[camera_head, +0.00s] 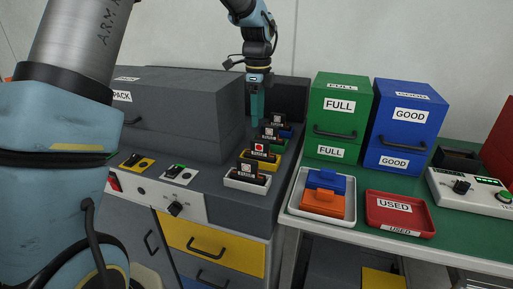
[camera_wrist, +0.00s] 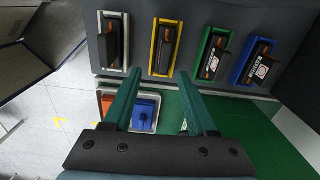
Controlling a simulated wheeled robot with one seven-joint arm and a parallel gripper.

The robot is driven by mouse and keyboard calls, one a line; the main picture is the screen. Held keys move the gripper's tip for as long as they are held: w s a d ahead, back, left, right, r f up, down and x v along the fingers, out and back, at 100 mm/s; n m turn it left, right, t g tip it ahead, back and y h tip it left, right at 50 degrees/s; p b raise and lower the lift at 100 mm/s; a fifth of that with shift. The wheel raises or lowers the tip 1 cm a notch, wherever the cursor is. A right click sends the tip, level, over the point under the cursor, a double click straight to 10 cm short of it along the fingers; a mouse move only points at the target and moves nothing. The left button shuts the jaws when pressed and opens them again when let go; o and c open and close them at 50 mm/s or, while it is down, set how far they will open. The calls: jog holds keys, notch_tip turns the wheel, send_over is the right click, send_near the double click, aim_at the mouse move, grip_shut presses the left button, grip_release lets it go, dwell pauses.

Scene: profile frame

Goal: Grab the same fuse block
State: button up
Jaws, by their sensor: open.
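Several black fuse blocks stand upright in a row of coloured holders on the grey bench: one in the white holder (camera_head: 246,184), one in the yellow holder (camera_head: 272,164), one in the green holder (camera_head: 281,146) and one in the blue holder (camera_head: 288,132). The block in the yellow holder (camera_head: 260,149) has a red mark on its label. The frames do not show which block is "the same" one. My gripper (camera_head: 257,122) is open and empty above the row. In the wrist view, its teal fingertips (camera_wrist: 160,76) lie below the yellow holder's block (camera_wrist: 166,46), apart from it.
A grey cabinet (camera_head: 170,108) stands left of the row. On the green table, a white tray (camera_head: 299,207) holds an orange and a blue block, beside a red USED tray (camera_head: 400,225). Green FULL boxes (camera_head: 345,105) and blue GOOD boxes (camera_head: 385,135) stand behind. A tester (camera_head: 470,195) is at right.

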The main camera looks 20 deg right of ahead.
send_over(260, 141)
jog(key=shift+m, duration=0.3)
notch_tip(260, 141, down, 4)
jog(key=shift+s+f+p, duration=0.1)
jog(key=shift+f+p, duration=0.1)
jog(key=shift+p, duration=0.2)
jog(key=shift+w+f+p, duration=0.2)
jog(key=shift+f+p, duration=0.85)
jog(key=shift+f, duration=2.05)
grip_shut()
